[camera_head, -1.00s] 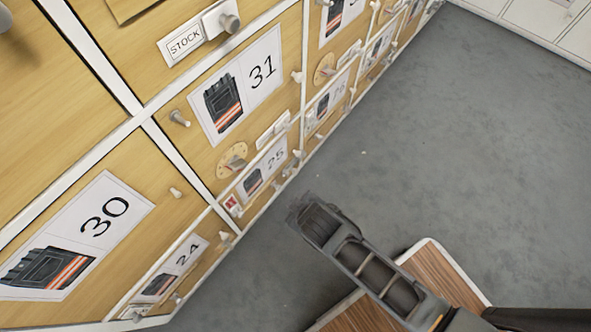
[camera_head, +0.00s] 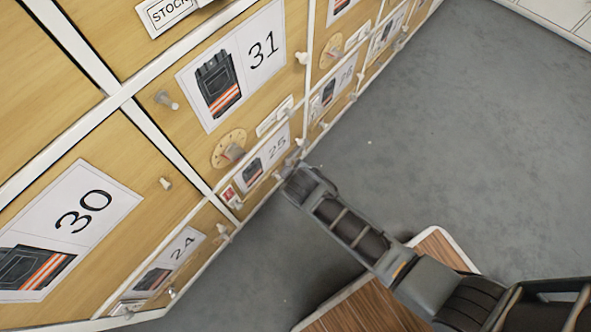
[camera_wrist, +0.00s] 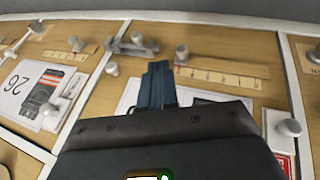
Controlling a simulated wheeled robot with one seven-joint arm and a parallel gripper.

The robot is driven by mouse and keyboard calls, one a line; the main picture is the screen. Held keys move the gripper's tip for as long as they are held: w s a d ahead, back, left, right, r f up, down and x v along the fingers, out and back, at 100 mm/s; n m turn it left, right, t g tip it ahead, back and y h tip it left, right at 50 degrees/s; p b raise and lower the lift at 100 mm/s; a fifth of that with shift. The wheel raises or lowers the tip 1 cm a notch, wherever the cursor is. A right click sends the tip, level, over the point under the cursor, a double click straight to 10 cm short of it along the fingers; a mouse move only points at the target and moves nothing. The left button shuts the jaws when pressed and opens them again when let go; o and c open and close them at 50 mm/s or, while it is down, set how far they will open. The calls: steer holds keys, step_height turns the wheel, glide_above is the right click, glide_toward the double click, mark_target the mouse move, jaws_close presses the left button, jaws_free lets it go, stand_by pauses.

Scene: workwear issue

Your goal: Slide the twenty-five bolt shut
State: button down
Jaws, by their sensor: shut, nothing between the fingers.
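The door numbered 25 (camera_head: 250,188) is a low wooden panel under door 31, with a picture label (camera_head: 262,165). My gripper (camera_head: 291,178) is shut and empty, close in front of this door's right end. In the wrist view my gripper (camera_wrist: 158,85) points at the door and hides much of its label. A grey bolt (camera_wrist: 130,47) with a round knob (camera_wrist: 137,38) lies beside the white divider, left of the fingers. A second knob (camera_wrist: 182,54) stands by a marked strip (camera_wrist: 225,74), right of the fingers. I cannot tell whether the fingers touch either.
Door 26 (camera_wrist: 22,85) is beside it, with its own knobs. Door 24 (camera_head: 205,255) and door 30 (camera_head: 135,165) are at the left. A round dial (camera_head: 228,148) and a red tag (camera_head: 229,194) are near door 25. The grey floor (camera_head: 450,150) is clear at the right.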

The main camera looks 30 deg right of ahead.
steer(key=w+d+f+b, duration=0.4)
steer(key=w+f+b, duration=0.1)
steer(key=f, duration=0.3)
steer(key=shift+d, duration=0.15)
steer(key=shift+f, duration=0.1)
steer(key=d, duration=0.1)
steer(key=w+d, duration=0.1)
steer(key=shift+d, duration=0.35)
steer(key=shift+s+p, duration=0.1)
steer(key=shift+p, duration=0.2)
